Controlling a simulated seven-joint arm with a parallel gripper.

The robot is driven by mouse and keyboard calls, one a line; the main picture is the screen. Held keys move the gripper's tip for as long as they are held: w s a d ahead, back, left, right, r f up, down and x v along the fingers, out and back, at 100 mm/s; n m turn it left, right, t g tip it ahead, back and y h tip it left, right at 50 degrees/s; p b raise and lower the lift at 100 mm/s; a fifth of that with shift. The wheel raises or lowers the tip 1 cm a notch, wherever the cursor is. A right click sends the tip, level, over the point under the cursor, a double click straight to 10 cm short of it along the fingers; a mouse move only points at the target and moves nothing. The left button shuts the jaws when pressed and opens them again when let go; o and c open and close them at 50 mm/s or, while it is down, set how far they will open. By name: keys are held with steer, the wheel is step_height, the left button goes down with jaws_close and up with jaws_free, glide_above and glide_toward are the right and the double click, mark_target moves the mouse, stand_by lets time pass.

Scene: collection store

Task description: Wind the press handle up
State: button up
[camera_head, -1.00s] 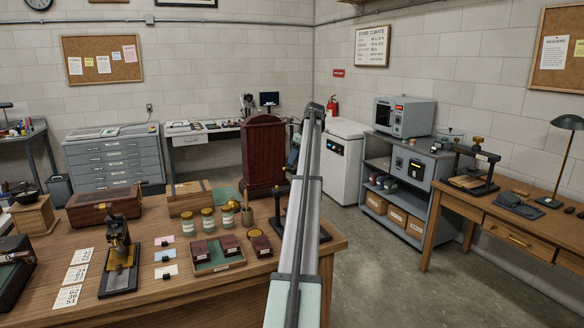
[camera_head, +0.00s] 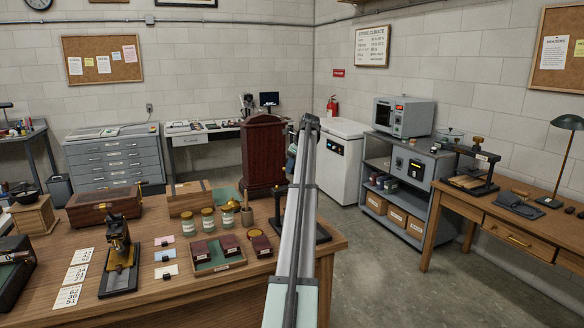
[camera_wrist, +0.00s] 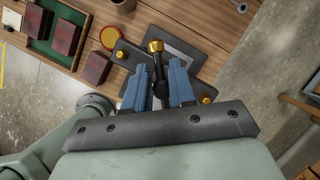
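The press stands at the right end of the wooden table. In the head view its dark base (camera_head: 322,235) is partly hidden behind my arm. In the wrist view its dark crossbar (camera_wrist: 190,88) has small brass ends, and a black handle rod (camera_wrist: 158,70) with a brass knob (camera_wrist: 155,46) shows above it. My gripper (camera_wrist: 159,68) has its two blue fingers apart, one on each side of the rod. Narrow gaps seem to remain, and I see no clear contact. In the head view the fingers are mostly hidden by my arm.
A dark red cabinet (camera_head: 264,152) rises behind. Open floor lies right of the table.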

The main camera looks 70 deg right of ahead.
jaws_close()
steer(key=shift+n, duration=0.4)
steer(key=n+y, duration=0.1)
steer(key=n, duration=0.2)
steer(key=shift+a+n+y, duration=0.15)
steer(key=shift+n+y, duration=0.15)
steer(key=shift+y, duration=0.1)
steer(key=shift+s+a+n+g+y, duration=0.15)
steer(key=shift+n+g+y, duration=0.15)
steer(key=shift+n, duration=0.8)
steer(key=shift+a+n+g+y, duration=0.15)
steer(key=shift+n+y, duration=0.25)
steer(key=shift+n, duration=0.7)
steer(key=shift+o, duration=2.1)
jaws_free()
